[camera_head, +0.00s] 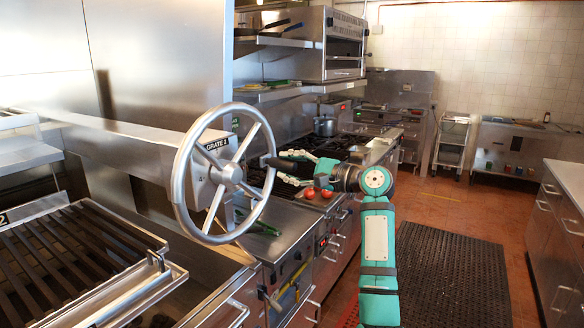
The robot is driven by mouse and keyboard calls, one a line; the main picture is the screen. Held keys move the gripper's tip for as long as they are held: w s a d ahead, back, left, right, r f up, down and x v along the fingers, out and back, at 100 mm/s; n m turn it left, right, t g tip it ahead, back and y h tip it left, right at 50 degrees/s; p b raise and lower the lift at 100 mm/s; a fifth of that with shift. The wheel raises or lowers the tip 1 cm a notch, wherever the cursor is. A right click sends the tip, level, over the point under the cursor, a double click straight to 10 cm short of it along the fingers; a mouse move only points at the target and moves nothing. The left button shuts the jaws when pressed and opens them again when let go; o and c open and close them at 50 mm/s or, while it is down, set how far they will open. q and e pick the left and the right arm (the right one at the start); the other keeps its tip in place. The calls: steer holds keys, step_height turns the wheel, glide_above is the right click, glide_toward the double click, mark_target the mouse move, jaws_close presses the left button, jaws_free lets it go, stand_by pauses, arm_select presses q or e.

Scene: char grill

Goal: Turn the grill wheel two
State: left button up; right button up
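The grill wheel (178,190) is a large grey metal handwheel with spokes and a central hub, upright on the front of a housing labelled "GRATE 2" (218,144). My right gripper (277,167) is at the right side of the wheel, close to its rim, with its fingers pointing left. I cannot tell whether a fingertip touches the rim. My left gripper is out of view.
A slatted grill grate (70,262) lies at the lower left. Red tomatoes (318,193) sit on the counter behind my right arm. A pot (325,126) stands on the stove further back. A dark floor mat (455,275) and open floor lie to the right.

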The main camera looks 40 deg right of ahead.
steer(key=shift+o, duration=1.4)
steer(key=shift+s+a+r, duration=0.1)
steer(key=shift+a+r, duration=0.15)
steer(key=shift+d+f, duration=0.1)
steer(key=shift+d, duration=0.15)
steer(key=v, duration=1.2)
steer(key=shift+a, duration=0.3)
